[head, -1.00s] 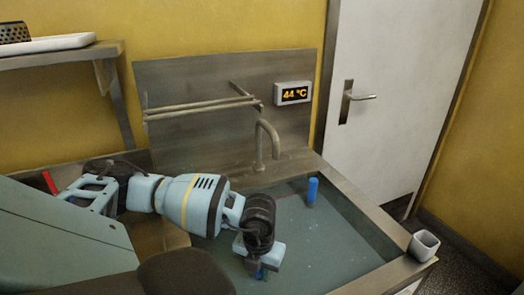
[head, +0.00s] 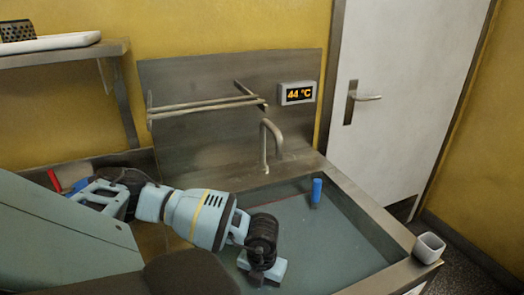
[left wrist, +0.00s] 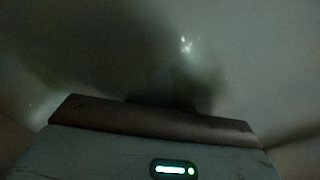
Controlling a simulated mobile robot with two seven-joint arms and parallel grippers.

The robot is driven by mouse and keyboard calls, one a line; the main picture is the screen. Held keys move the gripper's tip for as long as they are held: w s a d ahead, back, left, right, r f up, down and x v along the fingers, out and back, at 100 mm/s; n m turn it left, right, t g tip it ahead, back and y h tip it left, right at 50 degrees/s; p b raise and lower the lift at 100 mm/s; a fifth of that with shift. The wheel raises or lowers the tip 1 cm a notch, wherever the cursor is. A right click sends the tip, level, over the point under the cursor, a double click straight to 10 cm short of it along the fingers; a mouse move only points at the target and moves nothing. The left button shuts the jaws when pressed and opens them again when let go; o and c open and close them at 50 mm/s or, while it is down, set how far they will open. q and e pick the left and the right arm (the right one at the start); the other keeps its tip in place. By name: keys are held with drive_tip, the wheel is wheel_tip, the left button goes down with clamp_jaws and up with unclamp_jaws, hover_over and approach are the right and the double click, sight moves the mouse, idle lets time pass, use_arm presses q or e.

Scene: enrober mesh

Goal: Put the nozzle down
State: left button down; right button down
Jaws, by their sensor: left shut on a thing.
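My left gripper (head: 264,280) points down into the water-filled sink (head: 310,250), near its front. Its fingertips are hidden below the hand, at or under the water. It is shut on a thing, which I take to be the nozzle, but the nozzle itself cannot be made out. The left wrist view is dark and murky. It shows a brown bar (left wrist: 150,120) across the front of the hand and a blurred dark shadow beyond it. My right gripper is not in view.
A blue upright cylinder (head: 316,192) stands at the sink's back right. A curved tap (head: 266,140) rises at the back. Open water lies right of the gripper.

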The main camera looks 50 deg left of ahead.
use_arm(q)
drive_tip(key=c, duration=1.2)
unclamp_jaws()
drive_tip(key=shift+f, duration=0.1)
wheel_tip(320, 180, up, 12)
drive_tip(key=shift+r+p, duration=0.2)
drive_tip(key=shift+p, duration=0.2)
drive_tip(key=shift+f, duration=0.1)
